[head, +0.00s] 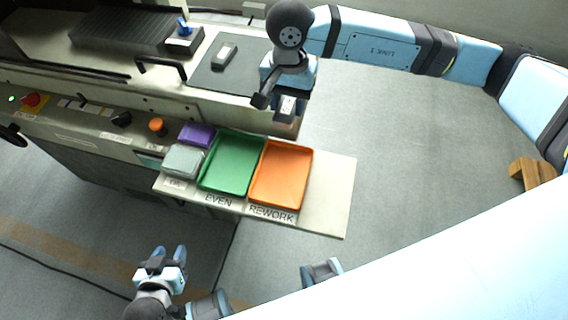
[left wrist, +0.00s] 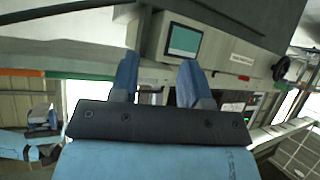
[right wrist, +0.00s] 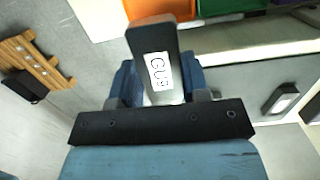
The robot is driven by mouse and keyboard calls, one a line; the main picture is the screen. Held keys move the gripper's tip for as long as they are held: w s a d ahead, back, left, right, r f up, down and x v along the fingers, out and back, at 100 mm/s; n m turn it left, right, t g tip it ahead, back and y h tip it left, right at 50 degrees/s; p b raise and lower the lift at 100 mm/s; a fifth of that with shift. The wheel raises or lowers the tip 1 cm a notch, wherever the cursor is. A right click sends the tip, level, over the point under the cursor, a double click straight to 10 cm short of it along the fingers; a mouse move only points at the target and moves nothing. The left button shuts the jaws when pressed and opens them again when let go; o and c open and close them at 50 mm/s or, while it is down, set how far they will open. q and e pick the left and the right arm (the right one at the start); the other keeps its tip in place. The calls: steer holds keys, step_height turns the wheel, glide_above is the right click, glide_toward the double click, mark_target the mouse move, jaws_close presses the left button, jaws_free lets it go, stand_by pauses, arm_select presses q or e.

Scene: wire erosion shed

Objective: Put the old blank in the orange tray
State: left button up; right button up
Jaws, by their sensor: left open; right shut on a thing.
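My right gripper (head: 281,98) is shut on a grey metal blank (right wrist: 152,50) with a white label. The blank also shows in the head view (head: 287,107), held above the machine's edge, behind the orange tray. The orange tray (head: 280,178) looks empty, on the shelf behind the label REWORK. Its edge shows at the top of the right wrist view (right wrist: 222,6). Another grey blank (head: 224,55) lies on the dark plate and shows in the right wrist view (right wrist: 281,101). My left gripper (head: 163,257) is open and empty, over the floor in front of the machine.
A green tray (head: 233,164) stands left of the orange one, with a purple tray (head: 196,134) and a grey tray (head: 183,160) further left. The shelf (head: 333,190) is bare at its right end. A wooden rack (right wrist: 32,60) stands off to the side.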

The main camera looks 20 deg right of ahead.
steer(key=s+a+r+m+p, duration=0.2)
steer(key=s+a+r+m, duration=0.1)
steer(key=s+r, duration=0.15)
steer(key=m, duration=0.1)
glide_above(282, 175)
steer(key=shift+y, duration=0.3)
step_height(282, 175, down, 16)
steer(key=shift+d+r+p, duration=0.1)
steer(key=shift+p, duration=0.3)
steer(key=shift+f, duration=2.4)
steer(key=shift+w, duration=0.1)
steer(key=shift+f, duration=0.2)
steer(key=o, duration=1.3)
steer(key=shift+c, duration=0.2)
